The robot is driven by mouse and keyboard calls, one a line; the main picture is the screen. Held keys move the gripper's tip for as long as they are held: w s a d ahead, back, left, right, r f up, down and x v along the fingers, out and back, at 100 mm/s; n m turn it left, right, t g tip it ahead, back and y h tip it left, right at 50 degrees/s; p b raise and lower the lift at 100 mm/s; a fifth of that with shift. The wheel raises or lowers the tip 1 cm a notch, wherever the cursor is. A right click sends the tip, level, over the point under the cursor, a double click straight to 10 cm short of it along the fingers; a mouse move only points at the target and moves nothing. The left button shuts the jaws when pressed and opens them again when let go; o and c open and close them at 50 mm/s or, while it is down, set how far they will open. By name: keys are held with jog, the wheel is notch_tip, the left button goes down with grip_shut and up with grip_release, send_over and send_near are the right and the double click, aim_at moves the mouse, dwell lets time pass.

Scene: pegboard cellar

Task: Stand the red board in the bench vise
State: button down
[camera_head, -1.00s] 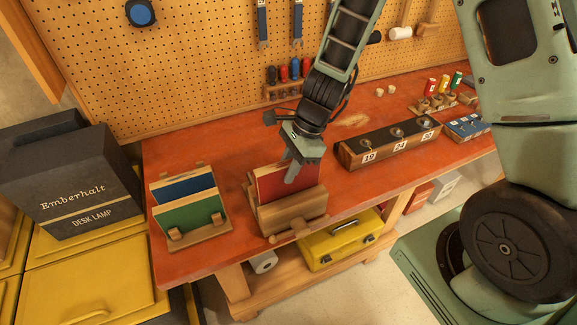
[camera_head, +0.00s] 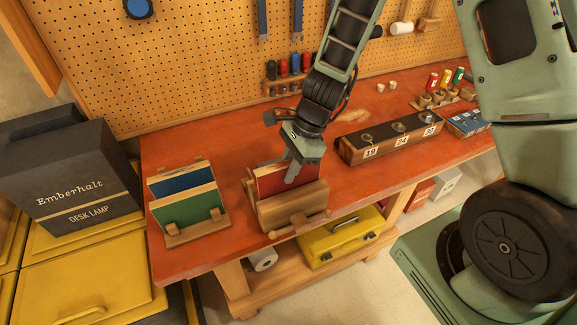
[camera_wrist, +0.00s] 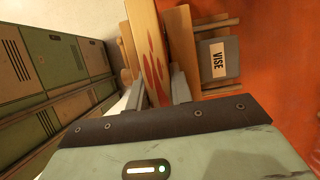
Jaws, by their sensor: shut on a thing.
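The red board (camera_head: 270,181) stands upright between the wooden jaws of the bench vise (camera_head: 292,209) at the front edge of the bench. My gripper (camera_head: 302,170) is above the vise and shut on the board's upper part. In the wrist view the board (camera_wrist: 148,45) shows edge-on, with red patches on its face, between my two fingers (camera_wrist: 160,88). The vise (camera_wrist: 185,45) lies beside it, with a grey plate marked VISE. Whether the board's lower edge touches the vise's bottom is hidden.
A wooden rack (camera_head: 198,233) with a blue board (camera_head: 182,183) and a green board (camera_head: 188,211) stands to the left. A block with numbered tags (camera_head: 392,140) lies to the right. The pegboard (camera_head: 200,60) rises behind.

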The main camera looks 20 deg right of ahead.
jog(key=shift+f+b, duration=0.65)
jog(key=shift+f, duration=0.15)
jog(key=c, duration=1.2)
grip_release()
jog(key=shift+o, duration=0.2)
notch_tip(320, 180, up, 10)
jog(key=p, duration=0.9)
jog(key=shift+r, duration=0.1)
